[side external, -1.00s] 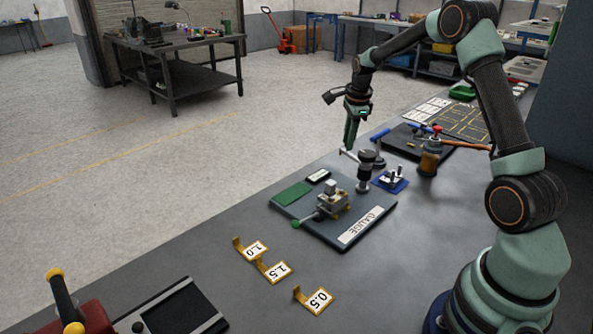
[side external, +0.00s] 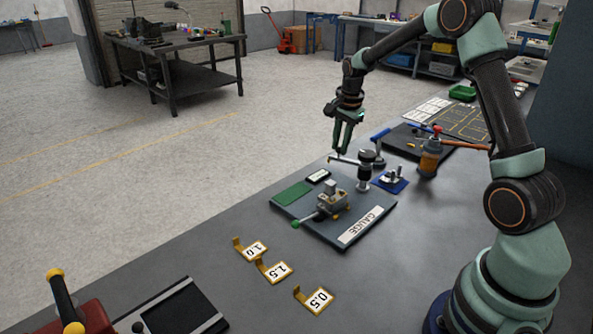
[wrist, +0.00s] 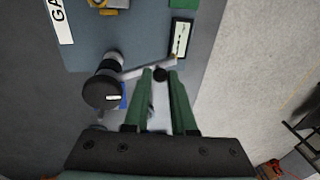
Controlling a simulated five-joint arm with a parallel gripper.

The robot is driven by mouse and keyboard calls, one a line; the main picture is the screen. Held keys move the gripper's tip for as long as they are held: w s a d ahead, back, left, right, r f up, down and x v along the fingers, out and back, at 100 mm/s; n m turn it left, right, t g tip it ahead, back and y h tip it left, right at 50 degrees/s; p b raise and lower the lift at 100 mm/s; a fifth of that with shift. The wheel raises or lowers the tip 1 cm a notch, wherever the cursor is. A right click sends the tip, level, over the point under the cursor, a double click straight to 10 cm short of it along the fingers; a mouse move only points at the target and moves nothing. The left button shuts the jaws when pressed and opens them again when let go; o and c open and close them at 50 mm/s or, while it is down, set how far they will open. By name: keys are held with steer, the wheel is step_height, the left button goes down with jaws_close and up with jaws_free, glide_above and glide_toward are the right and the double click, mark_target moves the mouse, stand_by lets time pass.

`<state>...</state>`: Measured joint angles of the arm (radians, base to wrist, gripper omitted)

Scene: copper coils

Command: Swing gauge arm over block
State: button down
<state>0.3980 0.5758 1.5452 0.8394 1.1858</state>
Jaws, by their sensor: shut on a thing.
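The gauge arm (side external: 346,160) is a thin silver bar reaching left from a dark-capped post (side external: 364,176) at the rear of the gauge plate. My gripper (side external: 337,153) is at the bar's free end. The bar also shows in the wrist view (wrist: 142,70). The metal block (side external: 332,200) sits on the plate in front of the post, and the bar is off to its rear side. Only part of the block shows at the wrist view's top edge.
The gauge plate (side external: 312,232) also carries a green pad (side external: 291,194), a small display (side external: 318,176) and a green-knobbed lever (side external: 296,224). Numbered tags, such as 0.5 (side external: 318,300), lie in front. A blue fixture (side external: 391,183) and an orange-bodied tool (side external: 429,160) stand at right.

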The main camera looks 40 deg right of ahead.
steer(key=shift+s+a+f+n, duration=0.2)
steer(key=shift+s+n, duration=0.1)
steer(key=shift+n, duration=0.1)
steer(key=c, duration=0.7)
jaws_free()
steer(key=shift+c, duration=0.2)
steer(key=shift+w+r, duration=0.1)
step_height(320, 180, up, 12)
steer(key=s, duration=0.2)
steer(key=shift+a, duration=0.4)
